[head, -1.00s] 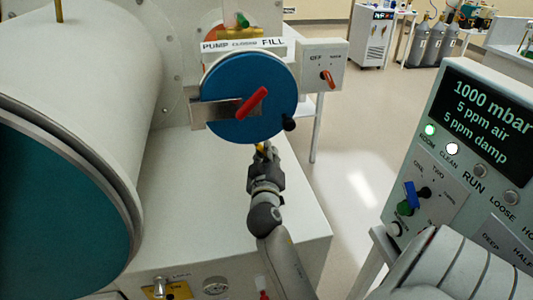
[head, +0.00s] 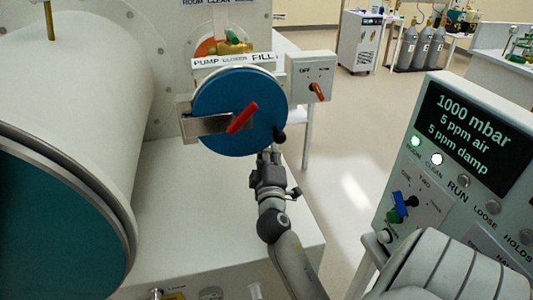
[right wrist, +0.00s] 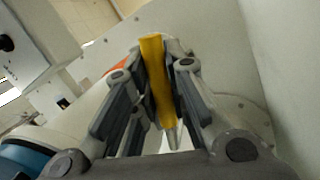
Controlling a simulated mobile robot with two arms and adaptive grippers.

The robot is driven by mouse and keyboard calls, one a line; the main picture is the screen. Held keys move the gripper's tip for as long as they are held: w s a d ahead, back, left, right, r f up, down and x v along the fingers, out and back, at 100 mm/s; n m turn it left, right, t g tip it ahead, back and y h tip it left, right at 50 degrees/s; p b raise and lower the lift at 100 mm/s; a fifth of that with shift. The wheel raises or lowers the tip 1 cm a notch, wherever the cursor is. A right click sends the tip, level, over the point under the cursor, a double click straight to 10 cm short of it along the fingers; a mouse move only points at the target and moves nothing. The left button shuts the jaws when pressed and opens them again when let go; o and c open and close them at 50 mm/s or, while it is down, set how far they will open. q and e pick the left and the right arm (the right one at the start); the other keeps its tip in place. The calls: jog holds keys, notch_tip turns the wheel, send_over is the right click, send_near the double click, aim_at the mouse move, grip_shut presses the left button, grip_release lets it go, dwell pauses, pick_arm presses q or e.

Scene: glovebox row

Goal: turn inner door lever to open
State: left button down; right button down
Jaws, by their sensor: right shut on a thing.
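My right gripper (head: 268,154) is just below the rim of a blue round door (head: 220,90) in the head view. In the right wrist view its fingers are shut on a yellow lever (right wrist: 153,62) with a tapered metal end. What the lever joins at its far end is hidden. In the head view the gripper covers nearly all of it. My left gripper is not in view.
A large white cylinder (head: 90,90) with a teal end fills the left. A small switch box (head: 309,77) is right of the blue door. A control panel (head: 460,140) reading 1000 mbar stands at the right. Floor shows between them.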

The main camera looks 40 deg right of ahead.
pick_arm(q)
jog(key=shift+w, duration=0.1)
pick_arm(e)
jog(key=shift+r, duration=0.25)
jog(key=c, duration=1.4)
grip_release()
jog(key=shift+d+f, duration=0.1)
jog(key=shift+c, duration=0.2)
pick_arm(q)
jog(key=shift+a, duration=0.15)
